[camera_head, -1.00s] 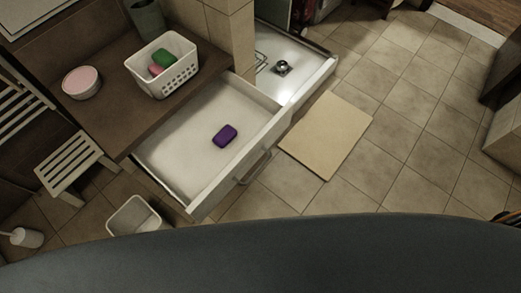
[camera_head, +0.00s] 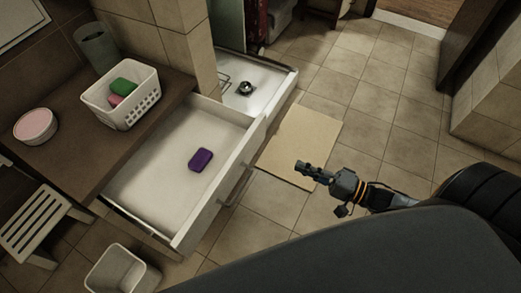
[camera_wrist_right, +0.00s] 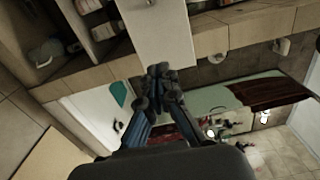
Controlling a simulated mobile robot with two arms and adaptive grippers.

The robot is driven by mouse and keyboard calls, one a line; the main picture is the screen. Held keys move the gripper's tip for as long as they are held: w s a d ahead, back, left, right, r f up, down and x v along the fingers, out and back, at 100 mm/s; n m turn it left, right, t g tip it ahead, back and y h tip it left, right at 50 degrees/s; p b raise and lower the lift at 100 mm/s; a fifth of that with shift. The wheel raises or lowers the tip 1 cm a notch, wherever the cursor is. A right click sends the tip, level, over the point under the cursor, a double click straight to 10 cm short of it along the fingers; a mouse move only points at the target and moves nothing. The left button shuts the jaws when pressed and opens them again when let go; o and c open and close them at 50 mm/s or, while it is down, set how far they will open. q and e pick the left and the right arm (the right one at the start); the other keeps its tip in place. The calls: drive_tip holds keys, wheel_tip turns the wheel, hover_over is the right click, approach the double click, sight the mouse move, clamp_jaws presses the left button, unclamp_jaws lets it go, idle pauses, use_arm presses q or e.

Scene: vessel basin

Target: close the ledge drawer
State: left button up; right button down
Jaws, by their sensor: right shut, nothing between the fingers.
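The ledge drawer (camera_head: 142,183) is pulled out from under the brown ledge (camera_head: 75,130) in the head view. It is white, with a bar handle (camera_head: 236,186) on its front. A purple soap bar (camera_head: 201,159) lies inside it. My right gripper (camera_head: 303,167) is shut and empty, to the right of the drawer front and apart from it, over the floor and mat in the picture. Its dark fingers also show in the right wrist view (camera_wrist_right: 162,73). My left gripper is not in view.
A second open drawer (camera_head: 262,98) with a metal item stands behind the pillar (camera_head: 185,45). A white basket (camera_head: 130,112) and a pink-topped bowl (camera_head: 36,127) sit on the ledge. A bin (camera_head: 122,270) and slatted stool (camera_head: 38,220) stand nearby. A beige mat (camera_head: 285,145) lies on the floor.

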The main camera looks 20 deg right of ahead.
sight(254, 146)
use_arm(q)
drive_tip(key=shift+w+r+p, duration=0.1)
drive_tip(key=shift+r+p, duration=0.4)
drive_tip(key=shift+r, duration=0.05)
use_arm(e)
drive_tip(key=x, duration=1.3)
drive_tip(key=shift+d, duration=0.1)
